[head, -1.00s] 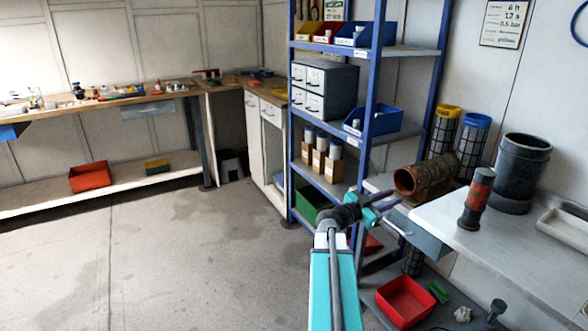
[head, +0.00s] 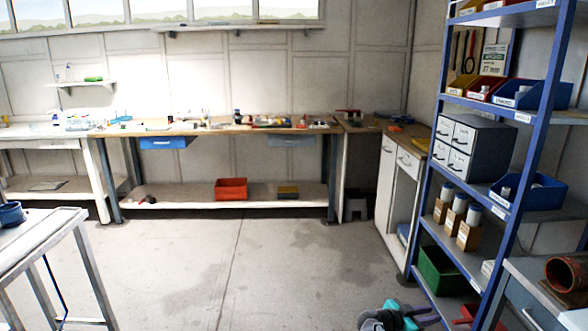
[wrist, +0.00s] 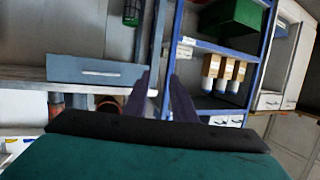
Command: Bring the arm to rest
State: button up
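My gripper (wrist: 159,80) shows in the wrist view as two dark purple fingers, apart, with nothing held between them. Behind the fingers are the blue shelf rack and a bench with a drawer. In the head view only the teal and dark end of my arm shows at the bottom edge, right of centre, in front of the rack's foot. The fingertips are hard to make out there.
The blue rack (head: 506,217) stands at the right with bins, a drawer box and a green crate (head: 441,271). A brown pipe (head: 567,275) lies on the right bench. A table (head: 42,234) is at the left edge. The middle floor (head: 215,270) is clear.

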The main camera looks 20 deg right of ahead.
jog(key=s+a+f+n+g+y+p, duration=0.1)
jog(key=s+a+f+n+y+p, duration=0.2)
jog(key=a+f, duration=0.85)
jog(key=s+a+f+n+g+y, duration=0.1)
jog(key=s+a+f+n+y, duration=0.3)
jog(key=a+f, duration=0.75)
jog(key=s+a+f+n+g+y, duration=0.2)
jog(key=s+a+f+n+y, duration=0.1)
jog(key=s+a, duration=0.5)
jog(key=s+a+f+n+g+y+p, duration=0.1)
jog(key=s+a+n, duration=0.6)
jog(key=a, duration=0.8)
notch_tip(320, 180, down, 2)
jog(key=s+g+y, duration=0.1)
jog(key=s+y, duration=0.1)
jog(key=y, duration=0.1)
jog(key=shift+s+a+y, duration=0.2)
jog(key=shift+s+y, duration=0.05)
jog(key=shift+y, duration=0.15)
jog(key=shift+f, duration=0.1)
